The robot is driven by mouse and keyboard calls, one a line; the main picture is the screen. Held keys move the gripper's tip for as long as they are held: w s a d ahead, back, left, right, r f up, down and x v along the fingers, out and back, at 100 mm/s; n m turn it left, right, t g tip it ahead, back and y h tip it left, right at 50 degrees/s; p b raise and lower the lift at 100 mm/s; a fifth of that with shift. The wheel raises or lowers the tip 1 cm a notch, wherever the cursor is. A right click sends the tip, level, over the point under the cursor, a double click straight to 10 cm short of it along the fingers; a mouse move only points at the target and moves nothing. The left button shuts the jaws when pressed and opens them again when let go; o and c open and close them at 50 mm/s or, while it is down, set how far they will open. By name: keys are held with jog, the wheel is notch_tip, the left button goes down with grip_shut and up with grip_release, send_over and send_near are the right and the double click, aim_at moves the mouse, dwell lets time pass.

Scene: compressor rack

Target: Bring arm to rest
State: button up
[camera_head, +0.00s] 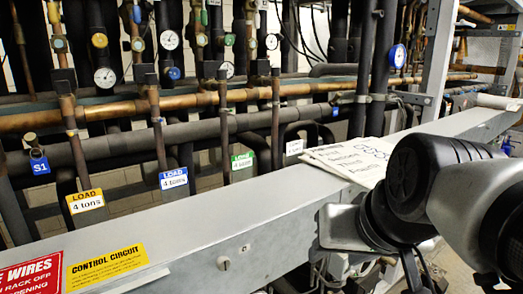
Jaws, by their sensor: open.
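My arm enters from the right edge as a white link with a large dark, rounded joint. It stands in front of the grey metal beam (235,225) of the rack. I cannot make out gripper fingers in this view. No object is visibly held.
Copper pipes (190,103), dark insulated pipes and gauges (169,40) fill the rack behind the beam. Yellow, blue and green "4 tons" tags (85,201) hang there. Handwritten paper (350,160) lies on the beam beside my arm. A grey upright (438,50) stands at the right.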

jog(key=s+f+g, duration=0.1)
jog(key=s+f, duration=0.3)
notch_tip(320, 180, up, 14)
jog(key=d+h+p, duration=0.1)
jog(key=p, duration=1.3)
jog(key=shift+s+n+g, duration=0.2)
jog(key=shift+n+g, duration=0.1)
jog(key=shift+n, duration=0.1)
